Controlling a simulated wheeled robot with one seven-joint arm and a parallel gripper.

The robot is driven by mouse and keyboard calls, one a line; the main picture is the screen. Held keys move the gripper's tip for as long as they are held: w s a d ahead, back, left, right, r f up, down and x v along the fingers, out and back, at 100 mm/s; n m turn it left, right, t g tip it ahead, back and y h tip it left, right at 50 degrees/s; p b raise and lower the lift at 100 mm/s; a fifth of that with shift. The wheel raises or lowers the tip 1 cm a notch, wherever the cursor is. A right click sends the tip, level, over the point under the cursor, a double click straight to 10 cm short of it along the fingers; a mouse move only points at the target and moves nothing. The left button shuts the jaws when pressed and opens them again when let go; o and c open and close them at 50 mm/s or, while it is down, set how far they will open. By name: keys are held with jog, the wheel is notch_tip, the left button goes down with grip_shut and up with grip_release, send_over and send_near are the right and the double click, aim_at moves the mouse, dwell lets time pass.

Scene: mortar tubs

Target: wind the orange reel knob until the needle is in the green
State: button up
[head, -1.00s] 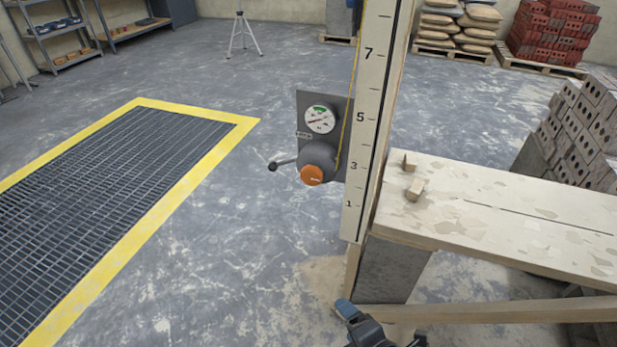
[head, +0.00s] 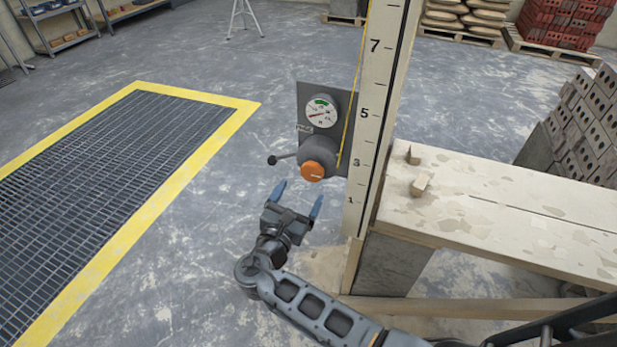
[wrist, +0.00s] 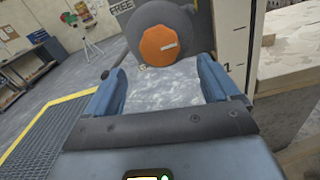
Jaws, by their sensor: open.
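The orange reel knob (head: 312,171) sits on the front of a dark round reel housing (head: 321,152) on a grey plate beside the measuring post. A round gauge (head: 321,111) with a green band at its top is above it. The red needle appears to point left, below the green; its exact reading is too small to tell. My gripper (head: 299,194) is open and empty, just below and in front of the knob, not touching it. In the wrist view the knob (wrist: 163,46) shows ahead, above the gap between the two blue fingers.
A lever with a black ball end (head: 272,160) sticks out left of the reel. The white numbered post (head: 374,120) stands close on the right, with a plank bench (head: 500,210) beyond. A yellow-edged floor grate (head: 190,96) lies left; the floor between is clear.

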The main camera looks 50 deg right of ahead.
aim_at(310, 176)
jog(key=shift+x, duration=3.15)
jog(key=shift+f, duration=0.1)
jog(key=c, duration=1.1)
jog(key=shift+o, duration=0.2)
